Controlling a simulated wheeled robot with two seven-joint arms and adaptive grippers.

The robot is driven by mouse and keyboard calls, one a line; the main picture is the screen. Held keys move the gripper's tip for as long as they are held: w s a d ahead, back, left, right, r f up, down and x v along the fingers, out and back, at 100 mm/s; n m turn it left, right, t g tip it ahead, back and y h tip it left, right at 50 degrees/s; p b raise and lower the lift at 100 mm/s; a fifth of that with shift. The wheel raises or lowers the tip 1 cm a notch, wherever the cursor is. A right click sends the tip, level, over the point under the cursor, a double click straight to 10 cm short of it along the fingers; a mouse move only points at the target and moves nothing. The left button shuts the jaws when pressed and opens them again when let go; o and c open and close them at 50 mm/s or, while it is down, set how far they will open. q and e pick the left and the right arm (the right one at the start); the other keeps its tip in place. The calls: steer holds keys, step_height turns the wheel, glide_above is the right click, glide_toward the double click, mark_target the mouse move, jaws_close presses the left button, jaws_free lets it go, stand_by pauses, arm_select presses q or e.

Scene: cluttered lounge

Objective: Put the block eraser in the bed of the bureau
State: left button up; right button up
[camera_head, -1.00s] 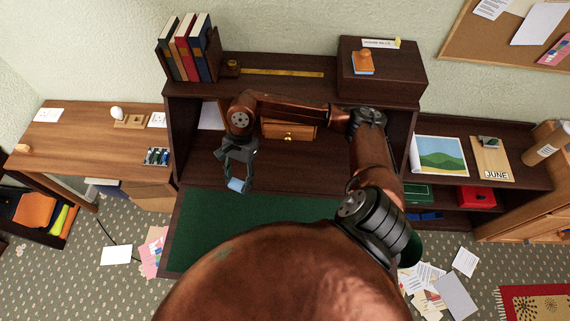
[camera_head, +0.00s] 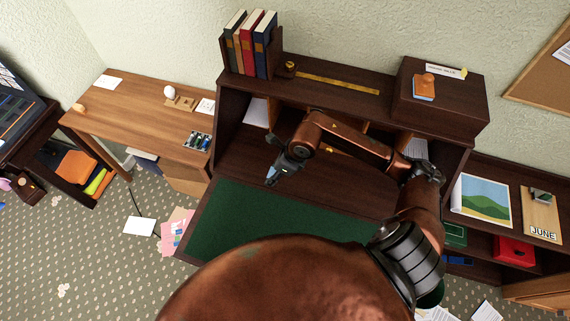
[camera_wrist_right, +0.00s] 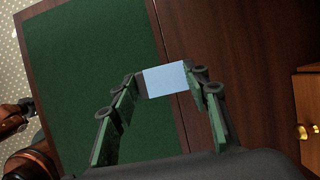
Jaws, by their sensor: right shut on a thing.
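A light blue block, the block eraser (camera_wrist_right: 166,80), is held between the fingertips of my right gripper (camera_wrist_right: 168,84). In the head view the gripper (camera_head: 273,178) is inside the open front of the bureau (camera_head: 340,190), and only a small blue part of the eraser (camera_head: 270,172) shows. In the wrist view the eraser lies over the line where the green writing panel (camera_wrist_right: 85,60) meets the bureau's dark wood bed (camera_wrist_right: 235,60). I cannot tell whether it touches the surface. My left gripper is not in view.
Small drawers with brass knobs (camera_wrist_right: 307,110) stand at the back of the bureau. Books (camera_head: 250,45), a yellow ruler (camera_head: 338,84) and a dark box (camera_head: 440,95) are on its top. A wooden desk (camera_head: 140,110) stands to the left. The green panel is clear.

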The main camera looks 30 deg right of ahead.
steer(key=w+d+f, duration=0.1)
steer(key=w+f, duration=0.1)
steer(key=w, duration=0.1)
steer(key=w+d+f, duration=0.2)
steer(key=w+f, duration=0.1)
steer(key=w+d+f, duration=0.2)
steer(key=w, duration=0.1)
steer(key=shift+w+d+f, duration=0.1)
steer(key=shift+f, duration=0.3)
steer(key=shift+w+d+f, duration=0.2)
steer(key=shift+w+f, duration=0.15)
steer(key=shift+f, duration=0.35)
step_height(320, 180, down, 2)
steer(key=shift+f, duration=0.2)
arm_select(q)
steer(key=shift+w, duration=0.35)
arm_select(e)
steer(key=shift+f, duration=0.1)
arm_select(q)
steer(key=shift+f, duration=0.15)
arm_select(e)
steer(key=shift+f, duration=0.1)
steer(key=o, duration=1.1)
